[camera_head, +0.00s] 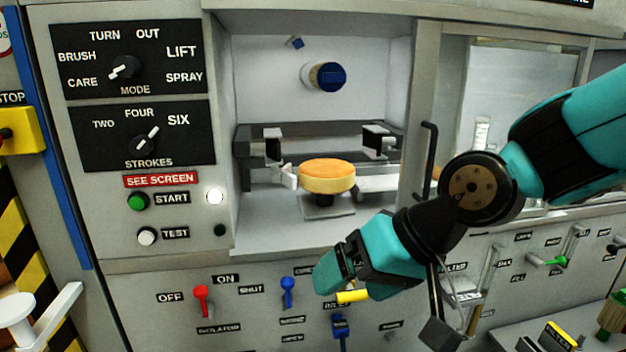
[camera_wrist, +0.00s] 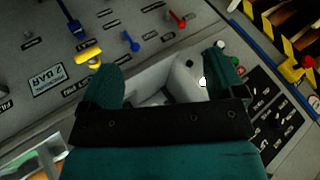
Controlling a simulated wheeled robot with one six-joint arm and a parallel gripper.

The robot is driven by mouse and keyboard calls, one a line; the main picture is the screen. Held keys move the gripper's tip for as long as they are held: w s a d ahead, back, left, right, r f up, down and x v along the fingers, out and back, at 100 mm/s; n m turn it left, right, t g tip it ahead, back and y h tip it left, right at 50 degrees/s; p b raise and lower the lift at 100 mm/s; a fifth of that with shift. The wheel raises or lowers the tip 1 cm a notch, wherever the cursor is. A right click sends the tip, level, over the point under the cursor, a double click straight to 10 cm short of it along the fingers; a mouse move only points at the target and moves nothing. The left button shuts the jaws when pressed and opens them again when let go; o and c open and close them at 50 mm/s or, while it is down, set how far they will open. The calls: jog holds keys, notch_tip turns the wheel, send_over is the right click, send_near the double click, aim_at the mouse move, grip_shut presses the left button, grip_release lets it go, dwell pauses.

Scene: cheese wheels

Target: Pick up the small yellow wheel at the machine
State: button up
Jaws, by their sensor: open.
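The small yellow wheel (camera_head: 327,176) lies flat on a small support inside the machine's open chamber (camera_head: 300,232) in the head view. Its top is orange-yellow and its side paler. My gripper (camera_head: 337,283) is in front of the panel below the chamber, lower right of the wheel and apart from it. In the wrist view my gripper (camera_wrist: 170,75) shows two teal fingers spread wide with nothing between them. I cannot make out the wheel in the wrist view.
Metal clamps (camera_head: 274,147) flank the wheel, and a blue-capped nozzle (camera_head: 325,76) is above it. A black handle (camera_head: 429,160) stands at the chamber's right edge. Red (camera_head: 201,299) and blue (camera_head: 288,291) levers stick out below. The chamber's front is open.

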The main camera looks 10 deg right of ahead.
jog(key=w+f+m+t+b, duration=0.2)
jog(key=w+m+t, duration=0.35)
jog(key=w, duration=0.55)
jog(key=m+t+h, duration=0.3)
jog(key=m+t, duration=0.5)
jog(key=m, duration=0.4)
send_near(336, 184)
jog(key=p+x, duration=0.4)
jog(key=x, duration=0.1)
jog(key=shift+w+a+p, duration=0.15)
jog(key=shift+w+p, duration=0.15)
jog(key=shift+p, duration=0.1)
jog(key=shift+f+p+x, duration=0.1)
jog(key=shift+p+x, duration=0.45)
jog(key=shift+x, duration=0.85)
jog(key=shift+f+p+x, duration=0.15)
jog(key=shift+p+x, duration=0.35)
jog(key=shift+x, duration=0.95)
jog(key=c, duration=1.6)
jog(key=shift+r, duration=0.3)
